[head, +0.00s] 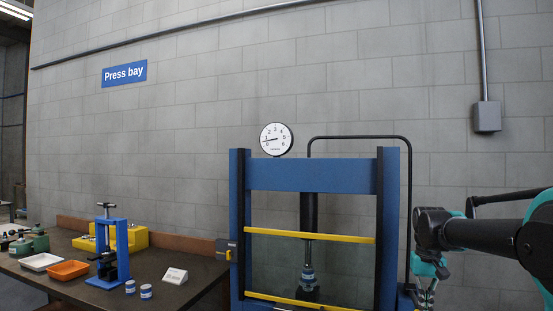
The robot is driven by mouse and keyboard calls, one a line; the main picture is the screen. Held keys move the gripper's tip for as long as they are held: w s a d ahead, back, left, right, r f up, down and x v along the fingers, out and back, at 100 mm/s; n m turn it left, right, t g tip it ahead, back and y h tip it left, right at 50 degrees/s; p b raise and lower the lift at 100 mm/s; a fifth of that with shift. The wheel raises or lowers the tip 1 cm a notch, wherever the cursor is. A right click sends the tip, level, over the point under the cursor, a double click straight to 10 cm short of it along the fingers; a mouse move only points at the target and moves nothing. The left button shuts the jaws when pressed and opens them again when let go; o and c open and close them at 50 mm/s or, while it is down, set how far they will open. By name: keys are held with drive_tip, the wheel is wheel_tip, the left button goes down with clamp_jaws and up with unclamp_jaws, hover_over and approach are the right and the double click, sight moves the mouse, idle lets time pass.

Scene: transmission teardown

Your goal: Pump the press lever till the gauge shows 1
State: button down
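The round white gauge (276,139) sits on top of the blue press frame (310,176). Its needle points left and slightly down, near the 0 and 1 marks; the exact reading is too small to tell. The black press ram (309,215) hangs in the middle of the frame above a small blue and silver part (308,276). I cannot make out the press lever. My gripper (426,293) points down at the lower right, just right of the press. Its fingertips are small and near the bottom edge, so its opening is unclear.
Yellow bars (310,236) cross the press front. A black pipe (410,200) runs down its right side. At left, a dark bench (190,286) holds a small blue press (112,255), an orange tray (68,270), a white tray (41,262) and blue-labelled cans (146,292).

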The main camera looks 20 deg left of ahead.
drive_tip(key=shift+f, duration=2.8)
drive_tip(key=shift+r, duration=5.4)
drive_tip(key=shift+f, duration=0.15)
drive_tip(key=shift+r, duration=0.2)
wheel_tip(320, 180, up, 5)
drive_tip(key=shift+s, duration=0.1)
